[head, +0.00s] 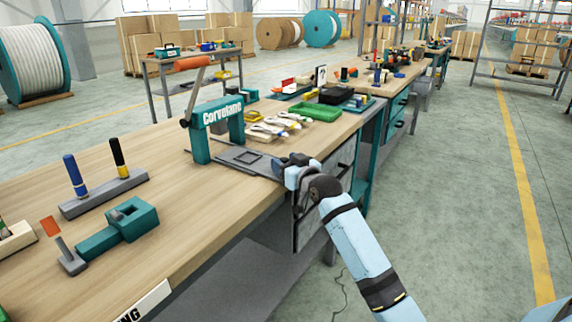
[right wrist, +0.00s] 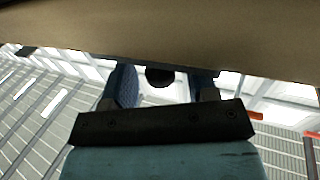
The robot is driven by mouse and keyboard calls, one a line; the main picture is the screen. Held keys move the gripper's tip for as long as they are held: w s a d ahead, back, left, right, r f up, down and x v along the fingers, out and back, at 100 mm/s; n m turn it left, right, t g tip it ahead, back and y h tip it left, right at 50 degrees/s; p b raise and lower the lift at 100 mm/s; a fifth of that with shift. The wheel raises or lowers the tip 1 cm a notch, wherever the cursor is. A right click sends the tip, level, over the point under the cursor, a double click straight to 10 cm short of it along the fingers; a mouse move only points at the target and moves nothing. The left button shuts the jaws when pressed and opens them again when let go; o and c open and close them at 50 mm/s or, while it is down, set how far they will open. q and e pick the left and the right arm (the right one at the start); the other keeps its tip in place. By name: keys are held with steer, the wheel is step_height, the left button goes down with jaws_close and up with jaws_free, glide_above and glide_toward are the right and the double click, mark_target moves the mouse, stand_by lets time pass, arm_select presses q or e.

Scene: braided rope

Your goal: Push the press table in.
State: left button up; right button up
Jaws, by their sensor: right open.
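The press is a teal frame (head: 216,125) marked "Corvolane", with an orange-handled lever (head: 191,63), on the wooden bench. Its press table, a flat grey plate (head: 240,157) with a square outline, reaches from under the frame to the bench's front edge. My right gripper (head: 290,163) is open at the plate's front end; whether it touches the plate is hard to tell. In the right wrist view the fingers (right wrist: 160,88) stand apart, with a dark round part (right wrist: 160,77) showing between them. My left gripper is out of view.
On the bench (head: 180,205), a teal clamp-like tool (head: 120,228) and a holder (head: 104,194) with two upright handles stand left of the press. The aisle floor on the right is clear.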

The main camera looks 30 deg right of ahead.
steer(key=shift+c, duration=0.4)
jaws_close()
steer(key=w+p, duration=0.1)
steer(key=w+a, duration=0.1)
steer(key=w, duration=0.1)
steer(key=shift+w+a+r+p, duration=0.15)
steer(key=shift+r+p, duration=0.05)
steer(key=shift+p, duration=0.15)
steer(key=shift+w+a+f, duration=0.1)
steer(key=shift+w+f, duration=0.05)
steer(key=shift+w, duration=0.1)
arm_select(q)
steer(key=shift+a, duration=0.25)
arm_select(e)
steer(key=shift+o, duration=0.4)
jaws_free()
steer(key=shift+s, duration=0.1)
